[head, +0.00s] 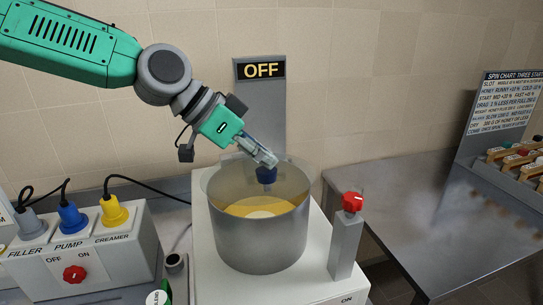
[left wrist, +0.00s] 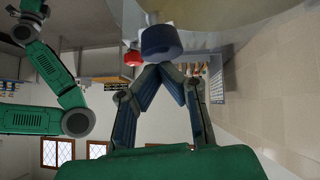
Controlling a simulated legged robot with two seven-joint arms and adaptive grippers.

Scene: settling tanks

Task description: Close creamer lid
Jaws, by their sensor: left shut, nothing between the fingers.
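The creamer is a grey metal drum (head: 260,238) on a white base, with yellow contents and a pale patch inside. Its lid (head: 212,182) looks see-through and stands tilted up at the back of the drum, so it appears open. A dark blue knob (head: 266,176) shows at the lid; it is large in the left wrist view (left wrist: 161,40). My left gripper (head: 270,161) is shut and empty, its fingertips at the knob. In the left wrist view the closed fingertips (left wrist: 172,68) are right beside the knob; whether they touch it I cannot tell. My right gripper is not in view.
A post with an OFF display (head: 261,70) stands behind the drum. A red-knobbed post (head: 346,235) stands at its right front. A switch box (head: 85,255) with coloured plugs and cables is at left. A bare metal table (head: 420,200) extends right, towards a chart board (head: 500,115).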

